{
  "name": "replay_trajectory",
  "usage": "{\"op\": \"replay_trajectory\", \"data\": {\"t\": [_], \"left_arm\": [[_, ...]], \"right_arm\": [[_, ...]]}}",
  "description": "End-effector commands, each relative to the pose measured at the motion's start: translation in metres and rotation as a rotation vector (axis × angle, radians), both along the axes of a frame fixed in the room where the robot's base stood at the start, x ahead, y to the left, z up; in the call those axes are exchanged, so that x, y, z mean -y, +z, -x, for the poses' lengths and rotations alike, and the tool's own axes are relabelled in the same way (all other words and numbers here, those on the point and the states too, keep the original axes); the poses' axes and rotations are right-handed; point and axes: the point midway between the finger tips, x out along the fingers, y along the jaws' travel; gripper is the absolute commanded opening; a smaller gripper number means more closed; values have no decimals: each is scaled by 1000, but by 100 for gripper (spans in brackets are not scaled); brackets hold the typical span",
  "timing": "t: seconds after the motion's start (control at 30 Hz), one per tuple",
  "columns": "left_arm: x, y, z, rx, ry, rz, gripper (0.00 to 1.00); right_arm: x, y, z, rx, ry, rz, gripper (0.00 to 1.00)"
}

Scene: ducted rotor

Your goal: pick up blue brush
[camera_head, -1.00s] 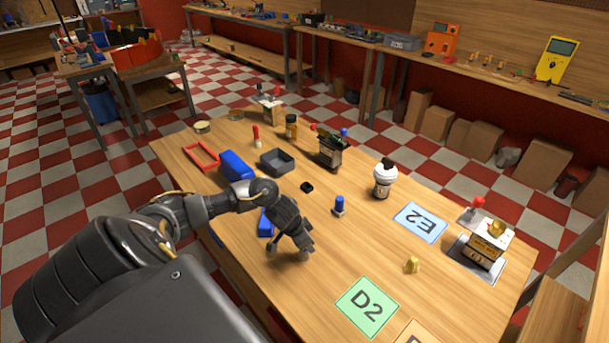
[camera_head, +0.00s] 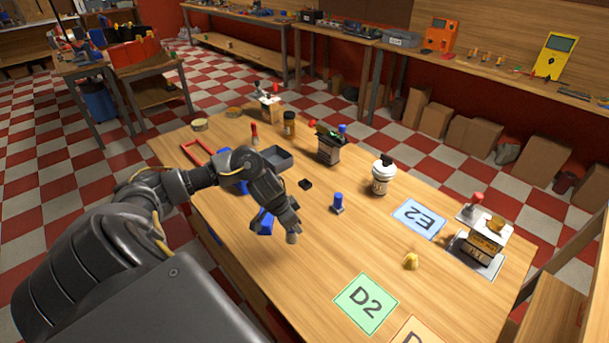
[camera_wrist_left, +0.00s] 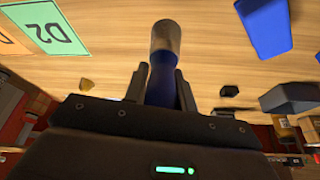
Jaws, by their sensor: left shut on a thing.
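My left gripper (camera_head: 280,215) is over the near left part of the wooden table, with its fingers shut. In the left wrist view, the fingers (camera_wrist_left: 160,88) are closed on either side of the blue handle of the blue brush (camera_wrist_left: 161,78). The brush's pale grey-brown end (camera_wrist_left: 166,38) points away from the gripper. My right gripper is not in view.
A grey tray (camera_head: 276,158), a small black part (camera_head: 305,184), a blue-topped peg (camera_head: 338,202) and a white bottle (camera_head: 382,176) stand beyond.

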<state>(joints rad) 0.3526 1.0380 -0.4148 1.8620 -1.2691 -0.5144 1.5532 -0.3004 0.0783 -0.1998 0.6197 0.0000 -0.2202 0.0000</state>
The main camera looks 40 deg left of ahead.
Motion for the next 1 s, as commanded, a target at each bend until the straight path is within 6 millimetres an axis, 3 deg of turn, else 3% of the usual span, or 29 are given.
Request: {"op": "replay_trajectory", "data": {"t": [0.07, 0.2, 0.4, 0.63, 1.0], "left_arm": [[-16, 20, 11, 2, -2, -9, 4], [-47, 30, 36, -6, 1, -10, 4], [-72, 47, 55, -7, 1, -7, 4], [-83, 55, 62, -3, 5, -3, 4], [-84, 59, 64, 0, 1, 1, 4]], "right_arm": [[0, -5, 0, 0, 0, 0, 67], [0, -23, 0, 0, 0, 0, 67], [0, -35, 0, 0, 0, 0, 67], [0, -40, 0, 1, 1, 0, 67], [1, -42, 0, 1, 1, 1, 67]]}}
